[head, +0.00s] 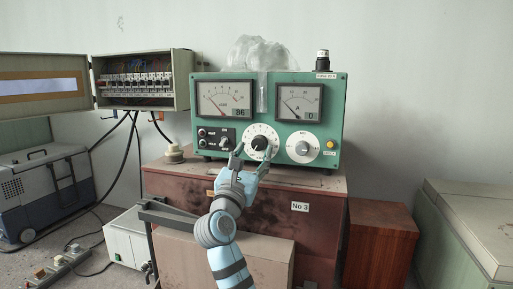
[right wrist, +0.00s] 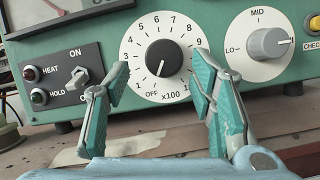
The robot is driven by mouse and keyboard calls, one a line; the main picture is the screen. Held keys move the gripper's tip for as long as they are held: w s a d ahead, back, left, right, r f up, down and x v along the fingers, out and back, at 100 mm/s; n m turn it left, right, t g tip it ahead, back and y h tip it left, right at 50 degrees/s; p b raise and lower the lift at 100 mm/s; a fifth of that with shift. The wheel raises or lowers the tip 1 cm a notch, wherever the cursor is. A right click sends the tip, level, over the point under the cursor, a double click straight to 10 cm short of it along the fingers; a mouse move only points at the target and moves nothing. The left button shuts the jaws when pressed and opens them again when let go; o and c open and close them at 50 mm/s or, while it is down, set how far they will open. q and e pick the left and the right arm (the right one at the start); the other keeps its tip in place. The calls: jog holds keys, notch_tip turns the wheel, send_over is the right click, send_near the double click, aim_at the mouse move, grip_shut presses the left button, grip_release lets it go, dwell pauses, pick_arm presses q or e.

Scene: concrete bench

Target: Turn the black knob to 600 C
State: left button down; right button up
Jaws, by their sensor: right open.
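The black knob (head: 259,143) sits at the centre of a white numbered dial on the front of the green control box (head: 212,172). In the right wrist view the knob (right wrist: 164,57) has a white pointer line that points down, near OFF on the dial (right wrist: 136,73), which is marked x100. My right gripper (head: 253,157) is open in front of the dial. In the right wrist view its two fingers (right wrist: 158,82) stand apart, left and right of the dial's lower part, with nothing between them. My left gripper is not in view.
A grey LO-MID knob (right wrist: 269,43) is right of the dial. A toggle switch (right wrist: 78,78) and HEAT and HOLD lamps are on the left. The box stands on a brown cabinet (head: 314,232). An open fuse box (head: 140,101) hangs at left.

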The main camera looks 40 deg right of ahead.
jog(key=shift+w+d, duration=0.35)
jog(key=shift+w, duration=0.15)
jog(key=shift+r, duration=0.15)
jog(key=shift+s+r, duration=0.3)
jog(key=shift+s, duration=0.5)
jog(key=shift+c, duration=1.1)
jog(key=c, duration=0.4)
jog(key=shift+w, duration=0.2)
jog(key=shift+c, duration=2.7)
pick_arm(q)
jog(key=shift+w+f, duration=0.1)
pick_arm(e)
jog(key=shift+f, duration=0.1)
